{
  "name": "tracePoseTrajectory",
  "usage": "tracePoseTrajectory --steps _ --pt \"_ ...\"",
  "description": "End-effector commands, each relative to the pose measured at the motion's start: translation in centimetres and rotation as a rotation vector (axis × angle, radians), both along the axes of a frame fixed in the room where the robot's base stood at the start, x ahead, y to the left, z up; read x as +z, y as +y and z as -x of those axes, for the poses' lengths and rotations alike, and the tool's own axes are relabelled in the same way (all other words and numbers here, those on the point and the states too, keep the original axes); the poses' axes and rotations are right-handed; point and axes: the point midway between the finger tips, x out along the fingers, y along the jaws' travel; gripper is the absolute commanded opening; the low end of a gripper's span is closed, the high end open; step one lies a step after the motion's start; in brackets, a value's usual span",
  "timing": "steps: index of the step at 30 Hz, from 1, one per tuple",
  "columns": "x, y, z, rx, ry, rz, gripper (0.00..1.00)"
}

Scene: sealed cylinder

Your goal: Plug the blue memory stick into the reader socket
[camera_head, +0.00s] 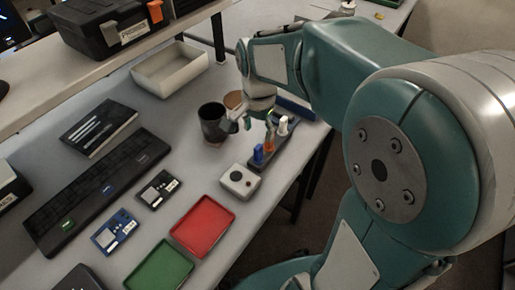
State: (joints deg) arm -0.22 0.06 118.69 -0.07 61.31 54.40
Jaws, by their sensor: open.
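The blue memory stick (258,153) appears to be the small blue upright piece at the near end of a dark narrow rack (283,152). An orange piece (270,139) and a white piece (283,126) stand behind it in the same rack. My gripper (250,121) is open, above and behind the blue piece and close to the orange one. I see nothing between its fingers.
A dark mug (213,122) stands just left of my gripper, with a brown round item (234,99) behind it. A cream bin (169,70) stands farther back.

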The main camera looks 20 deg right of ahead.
Motion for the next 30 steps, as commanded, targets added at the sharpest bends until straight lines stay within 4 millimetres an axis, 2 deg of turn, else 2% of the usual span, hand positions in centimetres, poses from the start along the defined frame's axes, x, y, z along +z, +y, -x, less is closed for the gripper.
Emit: tracePoseTrajectory --steps 8,24,30 --pt "-0.8 -0.1 0.0 0.002 0.002 -0.001 0.71" --pt "-7.4 -0.1 0.1 0.003 0.003 -0.001 0.71" --pt "-8.8 -0.1 0.0 0.003 0.0 -0.001 0.71"
